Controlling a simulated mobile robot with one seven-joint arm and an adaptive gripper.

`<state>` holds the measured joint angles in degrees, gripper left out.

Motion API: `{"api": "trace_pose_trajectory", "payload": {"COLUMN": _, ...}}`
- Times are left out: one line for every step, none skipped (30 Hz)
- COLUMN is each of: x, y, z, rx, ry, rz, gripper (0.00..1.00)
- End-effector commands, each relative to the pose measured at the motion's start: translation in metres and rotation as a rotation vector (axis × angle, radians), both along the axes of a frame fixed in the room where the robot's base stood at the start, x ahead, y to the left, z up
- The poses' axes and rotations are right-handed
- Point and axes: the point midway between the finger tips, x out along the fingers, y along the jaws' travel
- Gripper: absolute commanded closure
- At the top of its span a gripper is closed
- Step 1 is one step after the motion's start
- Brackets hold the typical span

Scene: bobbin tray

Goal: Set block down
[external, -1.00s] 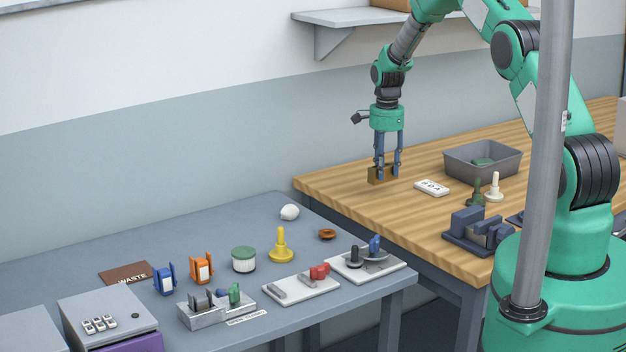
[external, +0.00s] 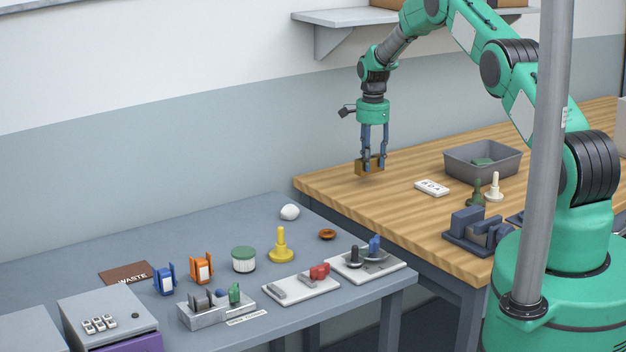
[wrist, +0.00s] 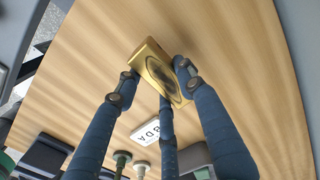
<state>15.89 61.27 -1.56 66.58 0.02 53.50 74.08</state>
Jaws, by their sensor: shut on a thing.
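A brass-coloured block (external: 363,168) is between the fingers of my gripper (external: 372,161), over the far left part of the wooden table (external: 330,187). In the wrist view the block (wrist: 152,68) is held at the fingertips of my gripper (wrist: 160,84), and a dark oval mark shows on its face. The fingers are shut on it. The block is close over the wood; whether its lower edge touches is hard to tell.
A white lettered tile (external: 432,188), a grey bin (external: 456,170), a green peg (external: 476,194), a cream peg (external: 494,188) and a dark fixture (external: 466,238) stand to the right. The wood around the block is clear. A lower grey table (external: 225,225) holds several small parts.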

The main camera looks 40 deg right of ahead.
Motion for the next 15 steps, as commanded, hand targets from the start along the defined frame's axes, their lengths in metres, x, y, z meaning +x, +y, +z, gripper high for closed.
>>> {"api": "trace_pose_trajectory", "payload": {"x": 0.0045, "y": -0.0012, "z": 0.0028, "rx": -0.001, "ry": -0.004, "rz": 0.000, "gripper": 1.00}}
{"api": "trace_pose_trajectory", "payload": {"x": 0.0056, "y": -0.0015, "z": 0.0027, "rx": -0.001, "ry": -0.004, "rz": 0.000, "gripper": 1.00}}
{"api": "trace_pose_trajectory", "payload": {"x": 0.0070, "y": -0.0019, "z": 0.0028, "rx": -0.001, "ry": -0.004, "rz": 0.000, "gripper": 1.00}}
{"api": "trace_pose_trajectory", "payload": {"x": 0.0078, "y": -0.0021, "z": 0.0028, "rx": -0.001, "ry": -0.004, "rz": 0.000, "gripper": 1.00}}
{"api": "trace_pose_trajectory", "payload": {"x": 0.0085, "y": -0.0023, "z": 0.0027, "rx": -0.001, "ry": -0.004, "rz": 0.000, "gripper": 1.00}}
{"api": "trace_pose_trajectory", "payload": {"x": 0.0091, "y": -0.0025, "z": 0.0027, "rx": -0.001, "ry": -0.004, "rz": 0.000, "gripper": 1.00}}
{"api": "trace_pose_trajectory", "payload": {"x": 0.0094, "y": -0.0026, "z": 0.0026, "rx": -0.001, "ry": -0.003, "rz": 0.000, "gripper": 1.00}}
{"api": "trace_pose_trajectory", "payload": {"x": 0.0096, "y": -0.0026, "z": 0.0026, "rx": -0.001, "ry": -0.003, "rz": 0.000, "gripper": 1.00}}
{"api": "trace_pose_trajectory", "payload": {"x": 0.0097, "y": -0.0027, "z": 0.0026, "rx": -0.001, "ry": -0.003, "rz": 0.000, "gripper": 1.00}}
{"api": "trace_pose_trajectory", "payload": {"x": 0.0097, "y": -0.0026, "z": 0.0026, "rx": -0.001, "ry": -0.003, "rz": 0.000, "gripper": 1.00}}
{"api": "trace_pose_trajectory", "payload": {"x": 0.0096, "y": -0.0027, "z": 0.0026, "rx": -0.001, "ry": -0.003, "rz": 0.000, "gripper": 1.00}}
{"api": "trace_pose_trajectory", "payload": {"x": 0.0097, "y": -0.0027, "z": 0.0027, "rx": -0.001, "ry": -0.004, "rz": 0.000, "gripper": 1.00}}
{"api": "trace_pose_trajectory", "payload": {"x": 0.0096, "y": -0.0027, "z": 0.0026, "rx": -0.001, "ry": -0.003, "rz": 0.000, "gripper": 1.00}}
{"api": "trace_pose_trajectory", "payload": {"x": 0.0096, "y": -0.0027, "z": 0.0027, "rx": -0.001, "ry": -0.004, "rz": 0.000, "gripper": 1.00}}
{"api": "trace_pose_trajectory", "payload": {"x": 0.0096, "y": -0.0027, "z": 0.0027, "rx": -0.001, "ry": -0.004, "rz": 0.000, "gripper": 1.00}}
